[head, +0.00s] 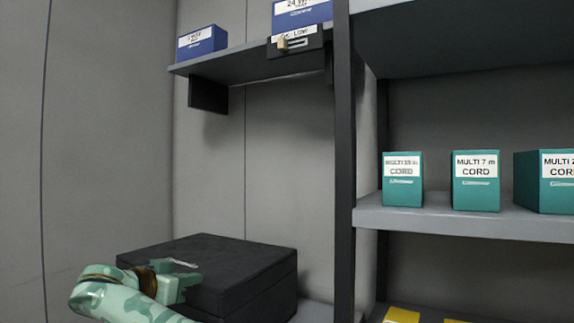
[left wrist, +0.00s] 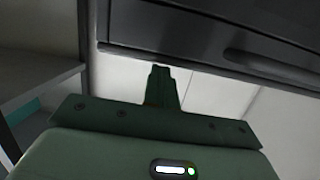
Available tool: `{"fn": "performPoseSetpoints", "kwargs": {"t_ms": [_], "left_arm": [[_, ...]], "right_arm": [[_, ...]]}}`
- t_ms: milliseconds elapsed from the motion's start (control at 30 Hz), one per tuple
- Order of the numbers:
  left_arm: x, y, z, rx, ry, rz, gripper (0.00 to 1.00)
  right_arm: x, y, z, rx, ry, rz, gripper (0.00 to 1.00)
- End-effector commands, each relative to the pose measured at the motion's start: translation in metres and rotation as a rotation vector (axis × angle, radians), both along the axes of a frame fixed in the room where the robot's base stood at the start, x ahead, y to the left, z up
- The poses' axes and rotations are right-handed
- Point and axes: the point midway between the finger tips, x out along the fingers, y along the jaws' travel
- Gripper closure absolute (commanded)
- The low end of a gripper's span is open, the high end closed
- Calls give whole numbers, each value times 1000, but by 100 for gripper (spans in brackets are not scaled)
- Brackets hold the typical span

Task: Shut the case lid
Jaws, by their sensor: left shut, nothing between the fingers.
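The black case (head: 262,289) sits at the lower middle of the head view, on a grey surface. Its lid (head: 215,250) lies level on top, and I see no open gap, though my gripper hides part of the near side. My left gripper (head: 185,277) is shut and empty at the case's near left side, overlapping it in the picture. In the left wrist view, the shut fingers (left wrist: 160,72) point at a dark edge of the case (left wrist: 185,32), which has a long recess. I cannot tell whether they touch it. My right gripper is out of view.
A dark post (head: 344,150) stands right of the case. Beyond it, a grey shelf (head: 470,222) holds teal cord boxes (head: 475,190), with yellow items (head: 402,315) below. A wall shelf (head: 245,66) with blue boxes (head: 205,44) hangs above. The space directly above the case is free.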

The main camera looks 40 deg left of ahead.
Motion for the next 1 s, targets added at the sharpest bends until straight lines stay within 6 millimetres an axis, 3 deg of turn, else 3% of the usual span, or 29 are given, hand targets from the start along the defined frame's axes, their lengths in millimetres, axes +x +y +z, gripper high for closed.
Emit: {"fn": "performPoseSetpoints", "kwargs": {"t_ms": [33, 200, 833, 1000], "left_arm": [[0, 2, -26, -19, 45, 11, 100], [2, 2, -35, -18, 50, 12, 100], [3, 0, -38, -20, 53, 8, 100], [-10, -1, -30, -18, 46, 10, 100]], "right_arm": [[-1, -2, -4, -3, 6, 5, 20], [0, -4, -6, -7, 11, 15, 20], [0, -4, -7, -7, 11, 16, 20], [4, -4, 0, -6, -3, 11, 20]]}}
